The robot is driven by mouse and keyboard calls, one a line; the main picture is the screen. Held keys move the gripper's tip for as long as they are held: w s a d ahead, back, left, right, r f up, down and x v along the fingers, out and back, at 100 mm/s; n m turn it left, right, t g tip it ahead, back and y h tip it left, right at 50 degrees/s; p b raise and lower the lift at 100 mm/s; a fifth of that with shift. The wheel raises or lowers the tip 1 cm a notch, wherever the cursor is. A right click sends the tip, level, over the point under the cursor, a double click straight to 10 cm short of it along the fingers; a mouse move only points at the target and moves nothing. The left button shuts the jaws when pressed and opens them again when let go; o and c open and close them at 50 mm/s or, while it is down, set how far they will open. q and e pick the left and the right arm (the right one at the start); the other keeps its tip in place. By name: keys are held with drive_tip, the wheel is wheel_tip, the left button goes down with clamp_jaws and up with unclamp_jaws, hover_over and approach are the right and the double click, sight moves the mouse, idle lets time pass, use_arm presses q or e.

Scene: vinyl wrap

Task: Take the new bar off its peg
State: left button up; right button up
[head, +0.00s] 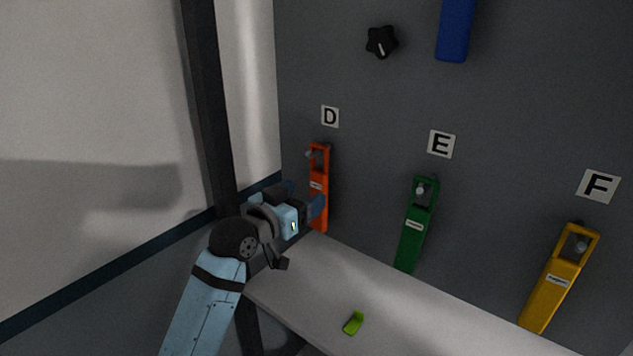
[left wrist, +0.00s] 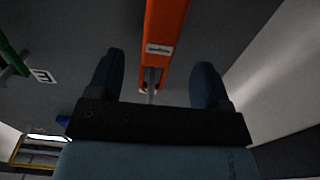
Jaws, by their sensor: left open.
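An orange bar (head: 319,172) hangs by its slotted top end from a peg (head: 310,154) under the label D. My left gripper (head: 304,197) is beside this bar in the head view, at about its middle height. In the left wrist view the orange bar (left wrist: 166,28) shows ahead, its slotted end and grey peg (left wrist: 151,88) lying between the two spread fingers. My left gripper (left wrist: 157,80) is open and holds nothing. Whether a finger touches the bar cannot be told. No bar is visibly marked as new. My right gripper is not seen.
A green bar (head: 415,235) hangs under E and a yellow bar (head: 556,285) under F. A blue bar (head: 456,30) and a black knob (head: 382,41) are higher on the grey panel. A small green object (head: 353,322) lies on the pale shelf (head: 420,325) below.

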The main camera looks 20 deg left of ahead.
sight(316, 179)
use_arm(q)
drive_tip(key=p+x, duration=0.1)
drive_tip(key=x, duration=0.5)
drive_tip(key=c, duration=1.1)
drive_tip(key=shift+r+p, duration=0.85)
drive_tip(key=shift+r, duration=0.05)
